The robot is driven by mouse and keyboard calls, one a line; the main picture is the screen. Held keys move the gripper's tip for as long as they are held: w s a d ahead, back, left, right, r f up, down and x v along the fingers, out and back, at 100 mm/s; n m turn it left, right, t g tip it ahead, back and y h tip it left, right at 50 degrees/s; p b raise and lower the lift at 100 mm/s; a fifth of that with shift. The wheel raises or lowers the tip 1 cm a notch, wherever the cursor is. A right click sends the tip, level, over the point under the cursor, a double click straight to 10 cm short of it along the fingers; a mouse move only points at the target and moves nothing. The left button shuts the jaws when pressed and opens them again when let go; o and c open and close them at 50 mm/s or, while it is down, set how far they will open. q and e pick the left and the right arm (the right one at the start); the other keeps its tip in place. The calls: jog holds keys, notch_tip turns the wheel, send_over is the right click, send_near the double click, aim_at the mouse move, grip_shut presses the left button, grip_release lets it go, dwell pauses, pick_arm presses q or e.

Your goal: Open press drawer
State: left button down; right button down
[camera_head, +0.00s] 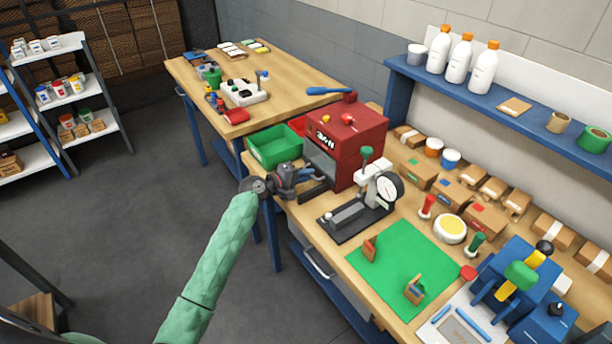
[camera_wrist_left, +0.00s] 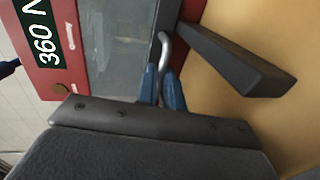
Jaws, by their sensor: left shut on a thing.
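A dark bar (camera_wrist_left: 235,58) sticks out beside the handle. I cannot tell how far the drawer stands out. My right gripper is not in view.
A green bin (camera_head: 274,148) sits left of the press, close to my left gripper. A gauge stand (camera_head: 352,215) is just in front of the press. A green mat (camera_head: 402,270) and several boxes lie further right. The floor (camera_head: 130,210) at left is clear.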

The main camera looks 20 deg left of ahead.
pick_arm(q)
jog(key=shift+f, duration=0.1)
